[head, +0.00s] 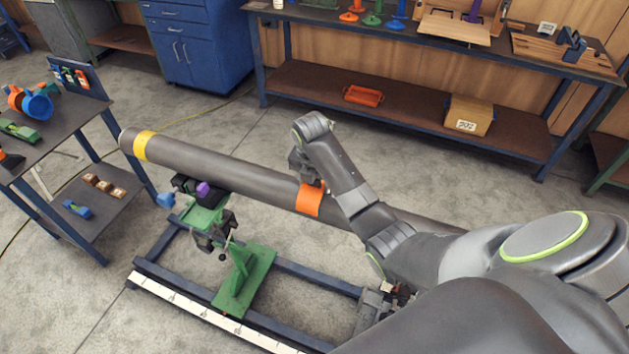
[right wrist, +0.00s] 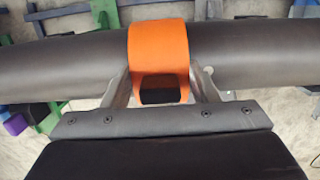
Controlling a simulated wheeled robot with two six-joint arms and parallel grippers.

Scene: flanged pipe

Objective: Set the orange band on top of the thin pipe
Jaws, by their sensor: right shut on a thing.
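The long dark grey pipe (head: 230,172) runs from the left toward the lower right in the head view, tilted across the picture. The orange band (head: 310,199) is a curved piece lying over the pipe near its middle. It also shows in the right wrist view (right wrist: 159,52), across the pipe (right wrist: 235,55), with a dark opening at its near side. My right gripper (head: 308,180) is at the band from above, its two fingers on either side of it and shut on it. Whether the band rests fully on the pipe is hard to tell. My left gripper is not in view.
A yellow band (head: 144,145) circles the pipe near its left end. A green stand (head: 243,280) and clamp support it above a blue floor frame (head: 180,276). A small table (head: 62,125) stands at left, a long workbench (head: 440,45) behind. Open floor lies between.

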